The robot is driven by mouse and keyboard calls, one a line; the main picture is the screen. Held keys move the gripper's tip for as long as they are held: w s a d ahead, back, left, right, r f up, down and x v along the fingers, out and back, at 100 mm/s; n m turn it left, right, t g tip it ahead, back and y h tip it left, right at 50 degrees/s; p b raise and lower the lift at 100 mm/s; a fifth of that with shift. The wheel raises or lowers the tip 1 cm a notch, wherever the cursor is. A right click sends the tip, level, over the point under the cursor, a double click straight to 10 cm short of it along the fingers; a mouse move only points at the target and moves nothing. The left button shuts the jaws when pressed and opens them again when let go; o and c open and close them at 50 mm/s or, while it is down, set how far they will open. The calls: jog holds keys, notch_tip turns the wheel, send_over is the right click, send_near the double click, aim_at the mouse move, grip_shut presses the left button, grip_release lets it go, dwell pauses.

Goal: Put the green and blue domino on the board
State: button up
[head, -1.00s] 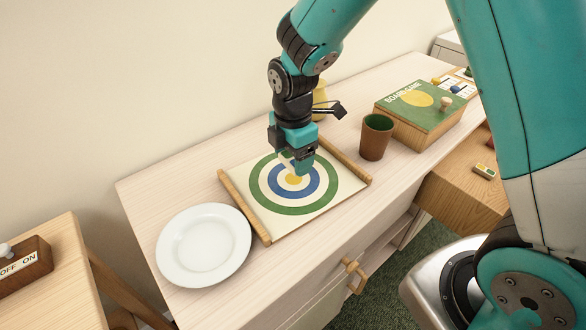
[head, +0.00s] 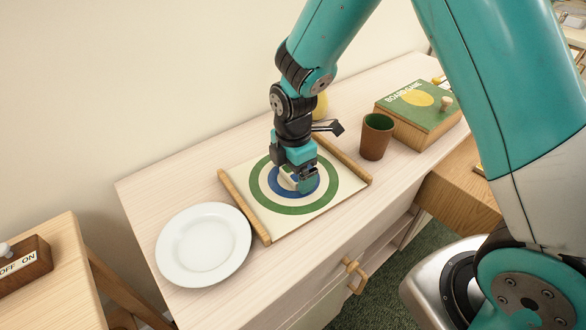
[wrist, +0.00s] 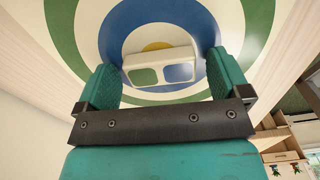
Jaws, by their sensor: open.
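The domino (wrist: 161,67) is a pale tile with one green and one blue patch. In the wrist view it lies over the blue ring and part of the yellow centre of the board (wrist: 90,30). My gripper (wrist: 163,60) is open, with one finger on each side of the tile and a gap to each. In the head view my gripper (head: 300,186) is low over the middle of the board (head: 245,202), a cream sheet with ringed target and wooden side rails. It mostly hides the domino; a pale edge (head: 287,183) shows.
A white plate (head: 204,246) lies left of the board. A brown cup (head: 376,136) stands to the right, before a green board game box (head: 416,105). A yellow object (head: 321,104) is partly hidden behind my arm. The tabletop at the back left is bare.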

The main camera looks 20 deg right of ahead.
jog(key=shift+r, duration=0.15)
notch_tip(320, 180, up, 12)
jog(key=s+a+r+m+y, duration=0.1)
jog(key=s+r+m, duration=0.3)
jog(key=s, duration=0.6)
jog(key=s+a+r+m+y, duration=0.2)
jog(key=s+r+m+y, duration=0.1)
jog(key=s+m, duration=0.6)
jog(key=shift+s+a+r+m, duration=0.3)
jog(key=shift+s+r, duration=0.55)
jog(key=shift+s, duration=0.35)
